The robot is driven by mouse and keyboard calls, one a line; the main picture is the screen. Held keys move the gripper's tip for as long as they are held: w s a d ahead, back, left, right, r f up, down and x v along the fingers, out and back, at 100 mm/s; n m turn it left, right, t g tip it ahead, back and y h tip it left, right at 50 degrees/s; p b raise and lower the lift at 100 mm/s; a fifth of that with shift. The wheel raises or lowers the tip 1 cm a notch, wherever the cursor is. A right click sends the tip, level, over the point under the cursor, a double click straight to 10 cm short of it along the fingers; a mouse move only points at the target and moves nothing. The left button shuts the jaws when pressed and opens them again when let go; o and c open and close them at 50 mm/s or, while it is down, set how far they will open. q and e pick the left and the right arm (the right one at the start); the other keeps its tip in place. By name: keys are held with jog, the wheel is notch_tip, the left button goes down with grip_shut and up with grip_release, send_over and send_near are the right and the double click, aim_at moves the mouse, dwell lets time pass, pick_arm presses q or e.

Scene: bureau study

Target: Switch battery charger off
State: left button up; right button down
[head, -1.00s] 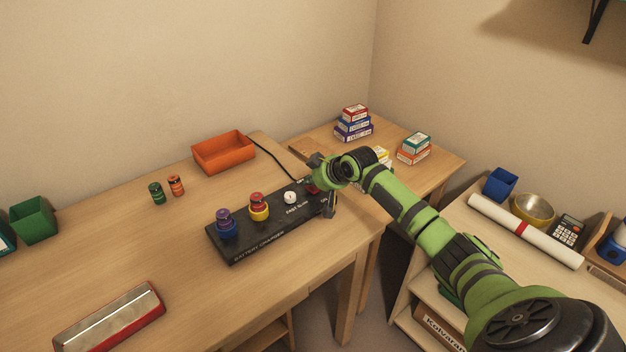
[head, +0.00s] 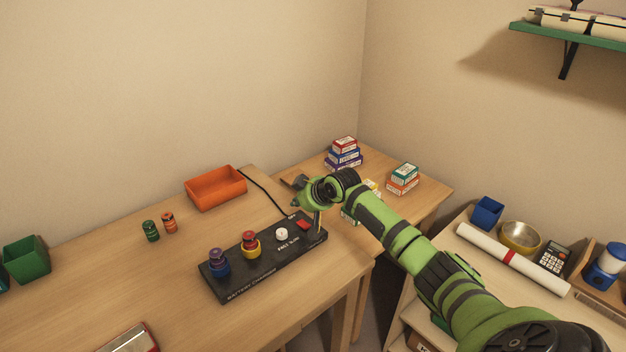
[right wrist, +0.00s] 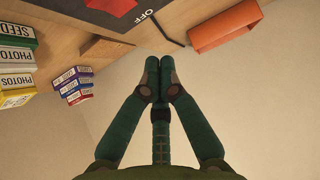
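The black battery charger (head: 262,266) lies on the wooden desk, with a purple-topped and a red-topped battery in its blue and yellow holders, and a white knob (head: 281,234). Its red switch (head: 303,224) is at the far right end; I cannot tell which way it is tipped. The red switch (right wrist: 124,6) also shows at the top edge of the right wrist view, beside the word OFF. My right gripper (head: 303,204) is just behind and above that end, apart from the switch. In the right wrist view its fingers (right wrist: 159,82) are closed together and empty. My left gripper is out of view.
An orange tray (head: 216,190) stands behind the charger, with a black cable running beside it. Two small batteries (head: 160,227) stand to the left. Stacked boxes (head: 344,154) are on the side table.

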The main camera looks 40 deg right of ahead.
pick_arm(q)
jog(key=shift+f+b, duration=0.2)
jog(key=shift+b, duration=0.5)
pick_arm(e)
jog(key=w+r+v, duration=0.1)
jog(key=v, duration=0.8)
jog(key=shift+s+r, duration=0.25)
jog(key=shift+r, duration=0.15)
